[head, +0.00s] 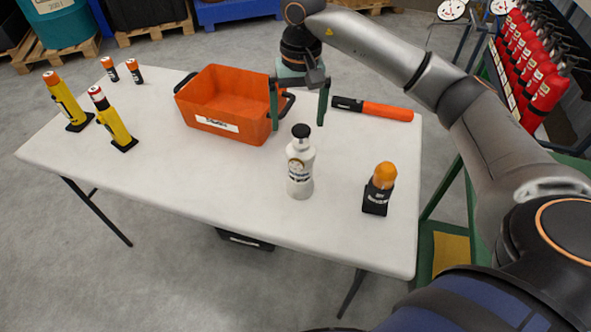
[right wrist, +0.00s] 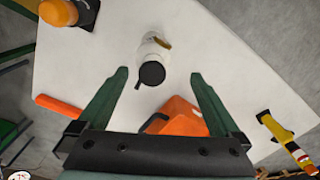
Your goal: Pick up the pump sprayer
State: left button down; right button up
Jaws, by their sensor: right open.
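The pump sprayer, a white bottle (head: 300,172) with a black top and a label, stands upright on the white table near its front edge. It also shows in the right wrist view (right wrist: 153,55), its black top lying between my fingertips in the picture. My right gripper (head: 298,125) is open and empty, its green fingers pointing down. In the head view the fingertips are beside and just above the sprayer's top; exact depth is hard to tell. My left gripper is not in view.
An orange crate (head: 235,103) stands behind left of the sprayer. An orange-topped black item (head: 380,188) stands to its right. An orange and black baton (head: 372,109) lies behind. Yellow cylinders (head: 112,118) stand at the left. The front left of the table (head: 190,188) is clear.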

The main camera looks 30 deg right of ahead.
aim_at(301, 129)
jog(key=f, duration=0.4)
jog(key=d+f, duration=0.1)
jog(key=f, duration=0.1)
jog(key=shift+w, duration=0.25)
jog(key=shift+w+d+f+p, duration=0.15)
jog(key=shift+f+p, duration=0.25)
jog(key=shift+f, duration=1.15)
jog(key=shift+w+d+f+p, duration=0.1)
jog(key=shift+f+p, duration=0.25)
jog(key=shift+f, duration=1.2)
jog(key=shift+c, duration=0.2)
grip_shut()
jog(key=shift+w+r, duration=0.1)
jog(key=shift+r, duration=0.05)
